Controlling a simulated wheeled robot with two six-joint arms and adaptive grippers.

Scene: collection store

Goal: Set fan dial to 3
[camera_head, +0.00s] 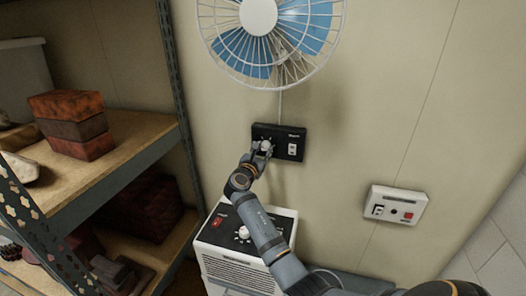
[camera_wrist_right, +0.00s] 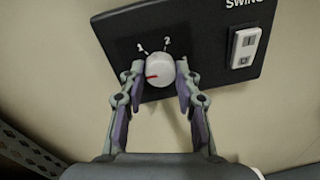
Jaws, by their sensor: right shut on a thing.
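The fan's black control panel (camera_head: 293,155) is on the wall below the blue-bladed fan (camera_head: 258,17). In the right wrist view the white round dial (camera_wrist_right: 160,71) sits on the panel (camera_wrist_right: 205,55). Its red pointer points left, a little below the mark 1. The marks 1 and 2 show above the dial; a 3 is not visible. My right gripper (camera_head: 263,149) is at the panel's left part. In the right wrist view its fingers (camera_wrist_right: 159,85) are shut on the dial, one on each side. My left gripper is not in view.
A white rocker switch (camera_wrist_right: 243,47) under the word SWING is right of the dial. A white heater-like unit (camera_head: 240,245) with its own knob and red switch stands below. A white wall box (camera_head: 396,205) is at right. Shelving (camera_head: 120,160) with bricks fills the left.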

